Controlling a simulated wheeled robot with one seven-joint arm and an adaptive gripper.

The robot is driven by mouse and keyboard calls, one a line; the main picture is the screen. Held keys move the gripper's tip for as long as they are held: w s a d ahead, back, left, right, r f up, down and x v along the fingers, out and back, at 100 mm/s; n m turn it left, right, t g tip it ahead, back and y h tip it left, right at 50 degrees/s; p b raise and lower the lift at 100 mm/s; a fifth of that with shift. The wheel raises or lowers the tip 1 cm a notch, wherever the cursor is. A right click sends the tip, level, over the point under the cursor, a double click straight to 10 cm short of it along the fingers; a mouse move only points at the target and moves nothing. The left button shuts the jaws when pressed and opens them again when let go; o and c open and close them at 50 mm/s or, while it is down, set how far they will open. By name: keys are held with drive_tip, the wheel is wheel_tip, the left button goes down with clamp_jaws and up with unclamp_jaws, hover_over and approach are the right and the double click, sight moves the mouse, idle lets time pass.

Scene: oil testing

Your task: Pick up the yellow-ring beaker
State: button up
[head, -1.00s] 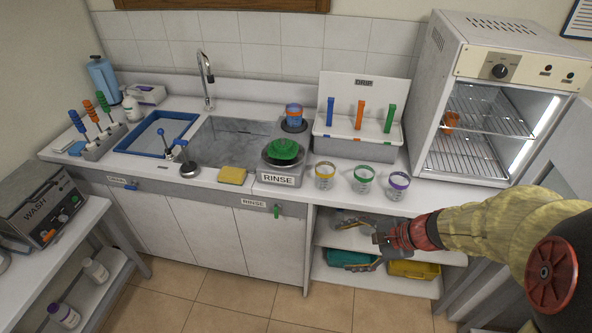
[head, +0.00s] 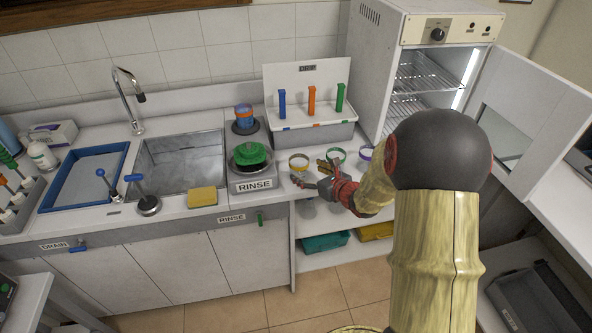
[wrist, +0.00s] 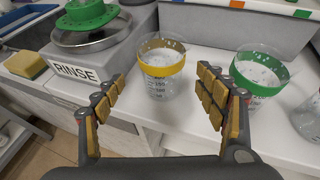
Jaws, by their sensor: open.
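The yellow-ring beaker (wrist: 162,68) is clear glass with a yellow band near its rim. It stands upright on the white counter and has white specks inside. In the head view, its yellow ring (head: 299,160) shows beside my gripper, which hides part of the lower glass. My gripper (head: 310,180) is open and empty at the counter's front edge. In the wrist view, the open fingers (wrist: 163,92) are spread with the beaker ahead, between them in the picture. I see no contact with the beaker.
The green-ring beaker (wrist: 260,72) stands just right of the yellow one, close to the right finger. A purple-ring beaker (head: 365,153) is further right. The RINSE unit (head: 254,178) stands to the left. A rack (head: 312,130) is behind, and an open oven (head: 420,75) is at back right.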

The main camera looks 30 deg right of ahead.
drive_tip(key=x, duration=0.2)
drive_tip(key=b+x, duration=0.1)
drive_tip(key=x, duration=0.3)
drive_tip(key=shift+w+d+r+b, duration=0.2)
drive_tip(key=shift+w+b, duration=0.2)
drive_tip(key=shift+w, duration=0.15)
drive_tip(key=shift+c, duration=0.7)
drive_tip(key=shift+s, duration=0.1)
drive_tip(key=c, duration=1.1)
drive_tip(key=shift+c, duration=0.4)
